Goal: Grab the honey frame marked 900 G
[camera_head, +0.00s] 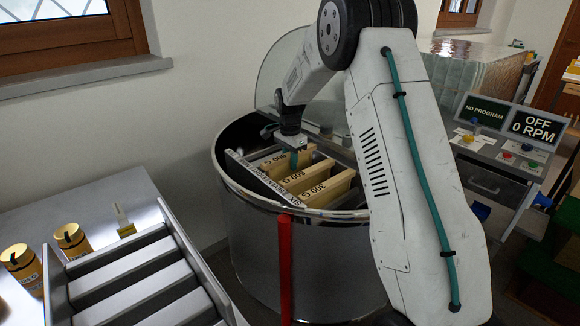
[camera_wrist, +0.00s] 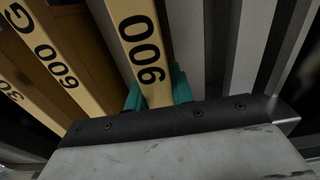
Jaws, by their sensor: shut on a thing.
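The honey frame marked 900 G (camera_head: 272,159) sits at the back of a row of wooden frames in the steel drum (camera_head: 290,235). Its pale top bar, with 900 readable, also fills the middle of the wrist view (camera_wrist: 140,45). My gripper (camera_head: 293,158) reaches down into the drum, with its teal fingers (camera_wrist: 158,92) on both sides of that top bar. The gripper is shut on it. The frame's lower part is hidden in the drum. The 600 G frame (camera_head: 308,177) and the 300 G frame (camera_head: 328,188) stand in front of it.
A clear curved lid (camera_head: 285,65) stands up behind the drum. A red post (camera_head: 285,265) is at its front. A slotted metal rack (camera_head: 135,275) and several jars (camera_head: 72,240) are at left. A control panel (camera_head: 500,140) reading OFF 0 RPM stands at right.

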